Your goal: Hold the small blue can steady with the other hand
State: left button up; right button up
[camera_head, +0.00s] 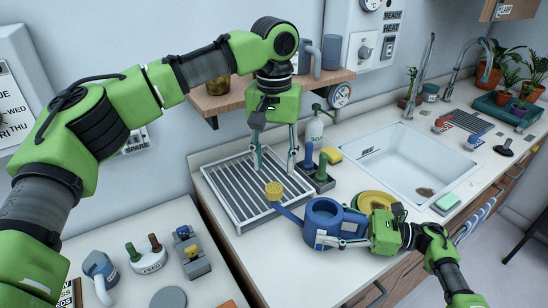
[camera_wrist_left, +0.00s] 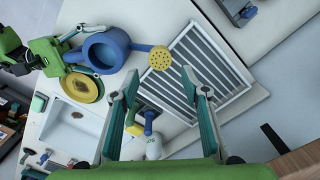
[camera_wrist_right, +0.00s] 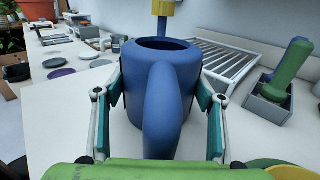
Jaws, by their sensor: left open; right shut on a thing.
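The small blue can (camera_head: 324,216) is a watering can with a long spout ending in a yellow rose (camera_head: 274,190). It stands upright on the white counter. My right gripper (camera_head: 338,229) is shut on its body from the handle side; in the right wrist view the fingers lie on both sides of the can (camera_wrist_right: 160,85), with the handle between them. My left gripper (camera_head: 273,168) is open and empty, pointing down above the drying rack, near the rose. In the left wrist view the rose (camera_wrist_left: 160,57) shows between and beyond its fingers.
The slatted drying rack (camera_head: 213,181) lies behind the can. A holder with blue and green handles (camera_head: 318,177), a yellow plate (camera_head: 375,199) and the sink (camera_head: 385,160) are near. A wooden shelf (camera_head: 235,98) juts out behind my left gripper.

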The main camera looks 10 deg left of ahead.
aim_at(274, 187)
pick_arm(q)
notch_tip(274, 187, down, 8)
jog(key=shift+r, duration=0.15)
dwell(0.4)
jog(key=c, duration=1.1)
jog(key=m, duration=0.4)
jog(key=shift+m, duration=0.3)
jog(key=shift+c, duration=0.2)
jog(key=m, duration=1)
jog(key=shift+m, duration=0.4)
jog(key=o, duration=1.3)
